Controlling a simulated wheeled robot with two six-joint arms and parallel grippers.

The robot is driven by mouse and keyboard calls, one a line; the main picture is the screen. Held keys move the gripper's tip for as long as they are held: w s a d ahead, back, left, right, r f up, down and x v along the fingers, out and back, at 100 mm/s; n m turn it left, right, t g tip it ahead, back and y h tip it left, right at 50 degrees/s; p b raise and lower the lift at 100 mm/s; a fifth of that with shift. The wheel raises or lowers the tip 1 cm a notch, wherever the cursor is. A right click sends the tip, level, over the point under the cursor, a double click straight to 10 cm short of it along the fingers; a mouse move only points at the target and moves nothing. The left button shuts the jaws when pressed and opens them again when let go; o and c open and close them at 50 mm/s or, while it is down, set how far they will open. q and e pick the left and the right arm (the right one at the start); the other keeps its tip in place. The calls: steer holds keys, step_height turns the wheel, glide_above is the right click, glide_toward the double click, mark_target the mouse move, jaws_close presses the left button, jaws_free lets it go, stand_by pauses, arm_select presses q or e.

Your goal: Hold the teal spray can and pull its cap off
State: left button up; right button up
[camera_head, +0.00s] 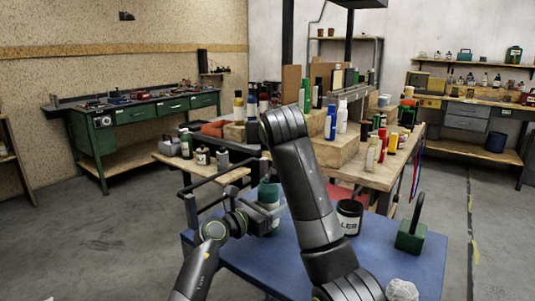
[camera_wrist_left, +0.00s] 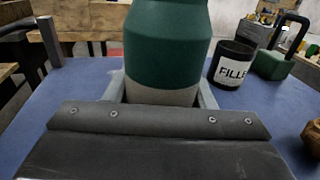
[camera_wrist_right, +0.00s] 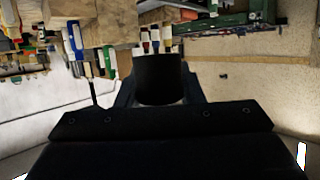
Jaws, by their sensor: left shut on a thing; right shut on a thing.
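The teal spray can (camera_head: 268,194) stands upright over the blue table, left of my right arm. It fills the top middle of the left wrist view (camera_wrist_left: 165,45), with a grey band low on its body; its top is cut off there. My left gripper (camera_head: 268,213) is shut around its lower body. My right gripper (camera_wrist_right: 160,88) is shut on a dark cylinder, apparently the cap (camera_wrist_right: 159,78). In the head view my right arm hides this gripper and the cap.
A black labelled tin (camera_head: 349,216) and a green block with a handle (camera_head: 411,236) stand on the blue table (camera_head: 262,262), right of the can. A pale lump (camera_head: 402,290) lies at the front. A wooden bench (camera_head: 378,176) with several bottles and cans stands behind.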

arm_select(q)
steer(key=o, duration=1.1)
